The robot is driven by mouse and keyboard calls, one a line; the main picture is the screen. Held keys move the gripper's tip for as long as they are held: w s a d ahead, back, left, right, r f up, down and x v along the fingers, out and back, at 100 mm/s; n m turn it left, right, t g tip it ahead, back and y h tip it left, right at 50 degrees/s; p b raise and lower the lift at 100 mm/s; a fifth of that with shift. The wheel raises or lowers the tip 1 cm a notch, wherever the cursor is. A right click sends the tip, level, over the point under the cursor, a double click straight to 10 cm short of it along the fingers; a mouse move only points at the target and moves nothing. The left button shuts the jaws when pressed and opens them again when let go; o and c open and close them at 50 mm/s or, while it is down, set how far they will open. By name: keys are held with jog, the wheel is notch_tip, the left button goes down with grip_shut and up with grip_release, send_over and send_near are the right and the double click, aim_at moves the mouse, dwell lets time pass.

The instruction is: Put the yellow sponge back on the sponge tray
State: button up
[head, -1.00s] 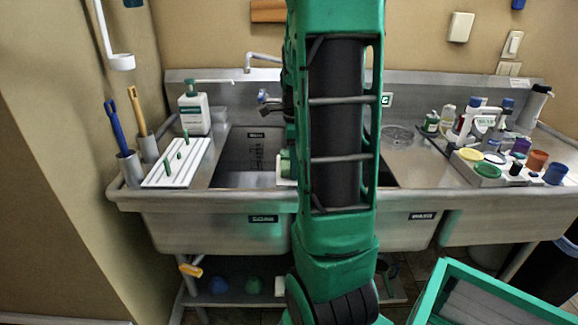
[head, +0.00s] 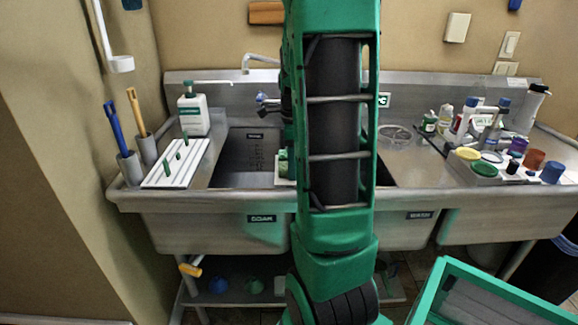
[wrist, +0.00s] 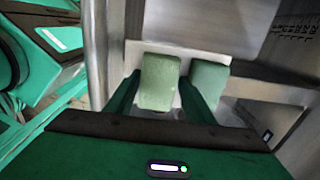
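In the wrist view, a pale green, slightly yellowish sponge (wrist: 160,82) sits between the fingers of my gripper (wrist: 159,80). Both fingertips appear to touch its sides. A second pale green sponge (wrist: 208,82) lies close to its right. Both show over a white sponge tray (wrist: 185,52) at the sink; I cannot tell whether the first sponge rests on it. Neither sponge looks clearly yellow. In the head view, my arm hides the gripper. A bit of the white tray (head: 281,183) and green (head: 283,166) shows left of the arm.
The soak basin (head: 250,160) is left of my arm. A white rack (head: 178,165) with green pegs, a soap bottle (head: 193,115) and brushes (head: 115,130) stand further left. Bottles and coloured cups (head: 535,160) crowd the right counter. A green-framed bin (head: 440,295) is at lower right.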

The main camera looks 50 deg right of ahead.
jog(key=shift+s+a+f, duration=0.2)
jog(key=shift+s+f, duration=0.2)
jog(key=shift+f, duration=0.2)
jog(key=shift+w+r, duration=0.25)
jog(key=shift+r, duration=0.2)
notch_tip(320, 180, up, 12)
jog(key=s+a+f+n, duration=0.4)
jog(key=s+a+n, duration=0.3)
jog(key=a+n, duration=0.2)
jog(key=s+a+f+n, duration=0.4)
jog(key=s+a+n, duration=0.4)
jog(key=n, duration=0.4)
jog(key=shift+a+f, duration=0.3)
jog(key=shift+a, duration=0.5)
